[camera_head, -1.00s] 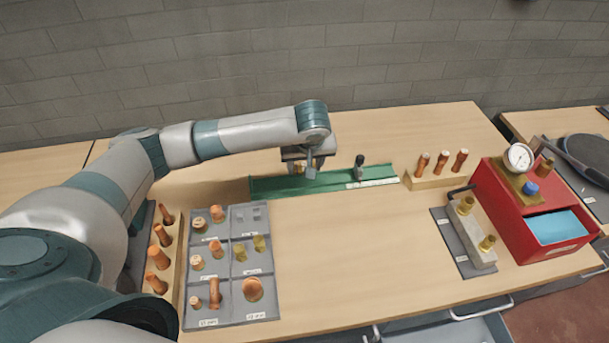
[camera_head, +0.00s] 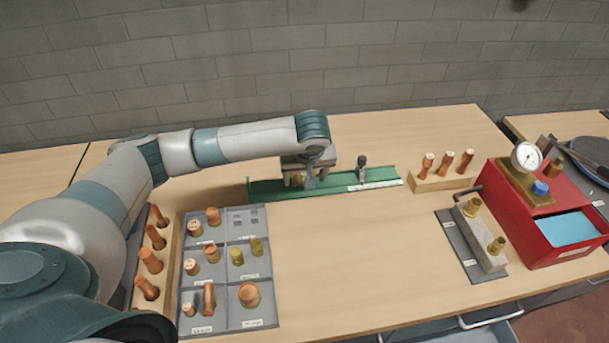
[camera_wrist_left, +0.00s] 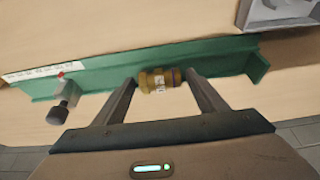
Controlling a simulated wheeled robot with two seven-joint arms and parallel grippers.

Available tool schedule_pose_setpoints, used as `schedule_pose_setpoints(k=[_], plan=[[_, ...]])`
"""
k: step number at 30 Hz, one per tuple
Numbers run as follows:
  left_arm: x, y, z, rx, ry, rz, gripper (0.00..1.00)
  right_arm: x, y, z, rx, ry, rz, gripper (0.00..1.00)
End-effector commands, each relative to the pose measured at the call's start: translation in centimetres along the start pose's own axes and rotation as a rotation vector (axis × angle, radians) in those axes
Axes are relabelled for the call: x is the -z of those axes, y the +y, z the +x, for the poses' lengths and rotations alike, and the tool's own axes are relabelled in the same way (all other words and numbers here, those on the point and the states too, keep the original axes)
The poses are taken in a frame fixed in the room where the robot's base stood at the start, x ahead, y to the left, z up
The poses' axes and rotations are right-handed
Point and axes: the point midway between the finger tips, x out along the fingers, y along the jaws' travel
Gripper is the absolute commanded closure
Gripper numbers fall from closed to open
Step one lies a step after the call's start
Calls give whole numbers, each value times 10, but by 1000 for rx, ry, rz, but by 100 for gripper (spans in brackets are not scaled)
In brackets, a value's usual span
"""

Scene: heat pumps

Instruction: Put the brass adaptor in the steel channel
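The brass adaptor (camera_wrist_left: 160,80) is between the fingertips of my left gripper (camera_wrist_left: 160,78) in the left wrist view, lying sideways with a pale label on it. In the head view, my left gripper (camera_head: 304,182) points down at the left part of the long channel (camera_head: 334,185), which looks green. The channel (camera_wrist_left: 105,76) runs behind the adaptor in the left wrist view. The adaptor (camera_head: 296,180) is partly hidden by a finger in the head view. I cannot tell whether it touches the channel floor. My right gripper is not in view.
A dark-knobbed clamp (camera_head: 361,168) stands at the channel, right of the gripper. A grey sorting tray (camera_head: 228,267) holds copper and brass fittings. A wooden rack (camera_head: 441,182), a fixture block (camera_head: 479,236) and a red box (camera_head: 535,225) stand right. The middle table is clear.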

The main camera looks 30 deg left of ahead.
Motion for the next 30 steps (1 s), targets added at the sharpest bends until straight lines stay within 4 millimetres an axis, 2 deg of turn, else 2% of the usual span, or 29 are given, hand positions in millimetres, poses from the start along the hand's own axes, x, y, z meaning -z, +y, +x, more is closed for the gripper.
schedule_pose_setpoints(k=[11, 16, 20, 30], plan=[[0, 0, -1, 0, 0, 0, 32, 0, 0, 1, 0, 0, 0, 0], [0, 0, -10, -1, -1, 0, 32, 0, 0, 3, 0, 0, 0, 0], [1, 1, -25, -3, 1, 0, 32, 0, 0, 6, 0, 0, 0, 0], [1, 2, -85, -5, 2, 1, 32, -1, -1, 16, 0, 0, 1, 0]])
